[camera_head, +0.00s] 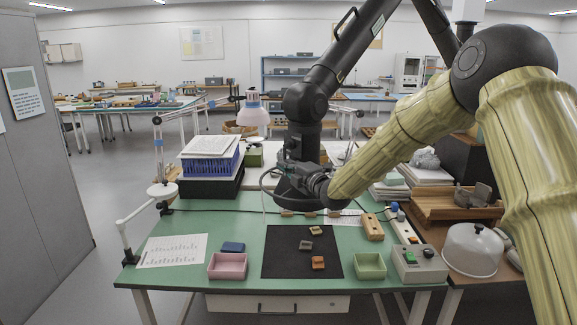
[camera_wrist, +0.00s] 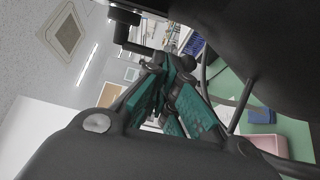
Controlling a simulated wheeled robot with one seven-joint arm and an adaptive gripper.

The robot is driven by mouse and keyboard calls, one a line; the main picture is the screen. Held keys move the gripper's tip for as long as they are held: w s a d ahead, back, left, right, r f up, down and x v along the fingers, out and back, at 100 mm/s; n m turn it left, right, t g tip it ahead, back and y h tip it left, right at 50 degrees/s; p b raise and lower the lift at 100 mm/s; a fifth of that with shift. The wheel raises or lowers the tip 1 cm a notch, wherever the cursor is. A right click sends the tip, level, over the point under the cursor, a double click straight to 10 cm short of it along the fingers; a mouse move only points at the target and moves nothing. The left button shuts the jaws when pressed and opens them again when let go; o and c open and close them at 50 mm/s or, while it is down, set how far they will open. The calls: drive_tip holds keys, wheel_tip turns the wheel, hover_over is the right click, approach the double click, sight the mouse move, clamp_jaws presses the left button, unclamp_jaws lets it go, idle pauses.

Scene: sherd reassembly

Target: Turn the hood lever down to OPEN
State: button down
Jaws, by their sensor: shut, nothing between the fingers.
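A black jointed extraction arm (camera_head: 305,103) comes down from above to a dark hood over the back of the green bench. I cannot pick out the hood's lever or any OPEN marking for certain; my gripper and arm cover much of this area. My gripper (camera_head: 290,168) is in front of the hood, small and dark against it. In the wrist view its teal-padded fingers (camera_wrist: 166,100) are shut with nothing between them. A black bar with a rounded end (camera_wrist: 126,22) shows beyond the fingers; I cannot tell whether it is the lever or whether they touch.
The green bench (camera_head: 215,215) holds a black mat (camera_head: 285,262) with sherds, a pink tray (camera_head: 228,266), a green tray (camera_head: 370,266) and a control box (camera_head: 418,263). A lamp (camera_head: 254,112) and stacked crates (camera_head: 210,165) stand left of my gripper.

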drive_tip(key=b+v, duration=0.3)
drive_tip(key=v, duration=0.9)
drive_tip(key=s+d+f+m+g+h, duration=0.2)
drive_tip(key=s+f+m, duration=0.35)
drive_tip(key=f, duration=0.75)
drive_tip(key=s+d+f+m+g+h, duration=0.2)
drive_tip(key=s+f+m, duration=0.35)
drive_tip(key=f, duration=0.75)
drive_tip(key=s+d+f+m+g+h, duration=0.25)
drive_tip(key=s+f, duration=0.55)
drive_tip(key=f, duration=0.6)
drive_tip(key=s+d+f+m+g+h, duration=0.1)
drive_tip(key=s+d+f+m+g, duration=0.15)
drive_tip(key=s+f, duration=0.6)
drive_tip(key=s+d+f+m+g+h, duration=0.15)
drive_tip(key=s+f+m, duration=0.3)
drive_tip(key=s, duration=0.75)
drive_tip(key=s+d+f+m+g, duration=0.1)
drive_tip(key=s+f+m+g, duration=0.1)
drive_tip(key=s, duration=0.7)
drive_tip(key=s+d+f+m+g+h, duration=0.1)
drive_tip(key=s+d+f+m+g, duration=0.1)
drive_tip(key=s, duration=0.8)
drive_tip(key=shift+s+f+m+g+p, duration=0.25)
drive_tip(key=shift+f+m+g+p, duration=0.1)
drive_tip(key=shift+g, duration=0.1)
